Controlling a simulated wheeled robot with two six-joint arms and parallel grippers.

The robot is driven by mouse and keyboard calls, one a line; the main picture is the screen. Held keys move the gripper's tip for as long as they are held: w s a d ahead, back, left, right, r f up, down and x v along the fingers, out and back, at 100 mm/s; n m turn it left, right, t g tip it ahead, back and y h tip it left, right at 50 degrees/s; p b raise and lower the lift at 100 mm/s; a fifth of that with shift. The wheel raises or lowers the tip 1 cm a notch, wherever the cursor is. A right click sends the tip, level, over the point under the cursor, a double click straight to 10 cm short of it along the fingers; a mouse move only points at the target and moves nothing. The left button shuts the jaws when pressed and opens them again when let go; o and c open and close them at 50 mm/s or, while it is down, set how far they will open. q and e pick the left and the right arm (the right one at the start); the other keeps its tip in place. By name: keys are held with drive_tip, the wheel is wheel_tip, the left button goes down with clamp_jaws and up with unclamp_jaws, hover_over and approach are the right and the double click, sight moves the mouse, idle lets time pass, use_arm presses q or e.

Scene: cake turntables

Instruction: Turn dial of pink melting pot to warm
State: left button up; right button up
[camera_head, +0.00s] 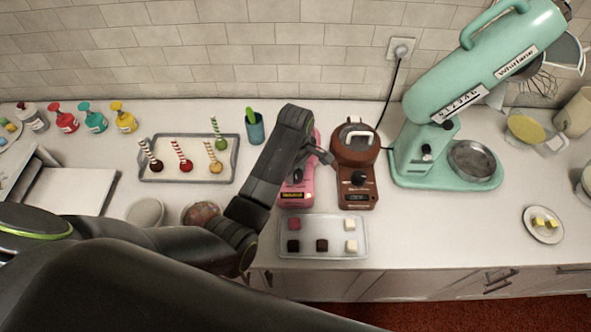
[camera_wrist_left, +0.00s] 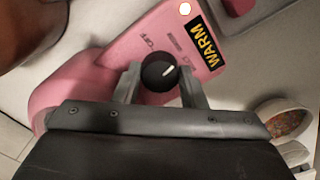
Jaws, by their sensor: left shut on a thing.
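The pink melting pot (camera_head: 307,190) stands behind the tray of sweets, partly hidden by my left arm in the head view. In the left wrist view, the pink pot body (camera_wrist_left: 75,85) carries a black dial (camera_wrist_left: 158,72) with a white pointer mark angled to the upper right. An OFF label is printed beside the dial. The yellow-on-black display (camera_wrist_left: 201,50) reads WARM and a small lamp (camera_wrist_left: 185,8) is bright. My left gripper (camera_wrist_left: 160,82) is shut on the dial, one finger on each side. My right gripper is not in view.
A brown melting pot (camera_head: 357,190) stands close on the right. A tray (camera_head: 363,240) of several small cubes lies in front. A mint stand mixer (camera_head: 450,182) is farther right. A tray of striped cake pops (camera_head: 230,178) and a teal cup (camera_head: 256,130) are left.

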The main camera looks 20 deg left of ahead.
use_arm(q)
drive_tip(key=shift+n, duration=1.2)
drive_tip(key=o, duration=1)
drive_tip(key=shift+s+r, duration=0.1)
